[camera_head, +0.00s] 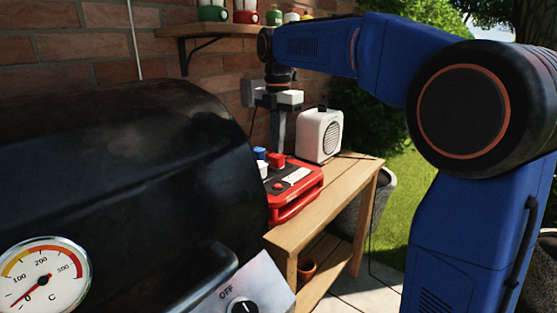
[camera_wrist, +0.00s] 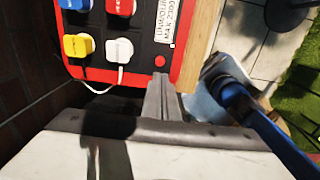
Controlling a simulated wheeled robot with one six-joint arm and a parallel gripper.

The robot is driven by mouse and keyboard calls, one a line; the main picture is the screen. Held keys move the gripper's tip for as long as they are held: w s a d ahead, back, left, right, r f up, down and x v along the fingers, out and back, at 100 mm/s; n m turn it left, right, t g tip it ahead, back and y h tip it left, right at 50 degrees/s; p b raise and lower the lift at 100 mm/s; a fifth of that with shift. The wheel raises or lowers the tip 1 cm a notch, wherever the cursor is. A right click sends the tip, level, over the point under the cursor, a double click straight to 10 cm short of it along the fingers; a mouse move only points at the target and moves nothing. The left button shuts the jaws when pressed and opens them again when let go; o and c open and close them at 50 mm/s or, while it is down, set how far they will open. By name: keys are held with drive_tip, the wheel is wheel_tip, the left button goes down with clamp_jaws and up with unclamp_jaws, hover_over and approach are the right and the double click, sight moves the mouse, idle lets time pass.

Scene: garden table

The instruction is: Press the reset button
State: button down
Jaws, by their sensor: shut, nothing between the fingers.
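A red box with a black top panel (camera_head: 296,180) lies on the wooden table, with several plugs in it. It also shows at the top of the wrist view (camera_wrist: 174,72). There, a small round red button (camera_wrist: 160,61) sits near the panel's corner, by a white printed label (camera_wrist: 172,20). My gripper (camera_head: 277,150) points down above the box, fingers shut and empty. In the wrist view the fingertips (camera_wrist: 161,78) appear just below the button; whether they touch the box I cannot tell.
Red, blue, yellow and white plugs stand in the box, one white plug (camera_wrist: 119,50) with a cable. A white speaker-like box (camera_head: 320,135) stands behind on the wooden table (camera_head: 330,195). A large black grill (camera_head: 120,170) fills the left. A shelf (camera_head: 215,30) hangs above.

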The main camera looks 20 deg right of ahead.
drive_tip(key=shift+r, duration=1.3)
drive_tip(key=s+d+f+m+t, duration=0.1)
drive_tip(key=s+d+f+m, duration=0.2)
drive_tip(key=s+f+m, duration=0.5)
drive_tip(key=s+d+f+m+t, duration=0.2)
drive_tip(key=s+f+m, duration=0.5)
drive_tip(key=s, duration=0.7)
drive_tip(key=s+d+f+m+t, duration=0.1)
drive_tip(key=s+d+f+m, duration=0.3)
drive_tip(key=s+f+m, duration=0.4)
drive_tip(key=s+m, duration=0.2)
drive_tip(key=shift+s+d+f+t, duration=0.3)
drive_tip(key=shift+s+f+t, duration=0.05)
drive_tip(key=shift+s+t, duration=0.05)
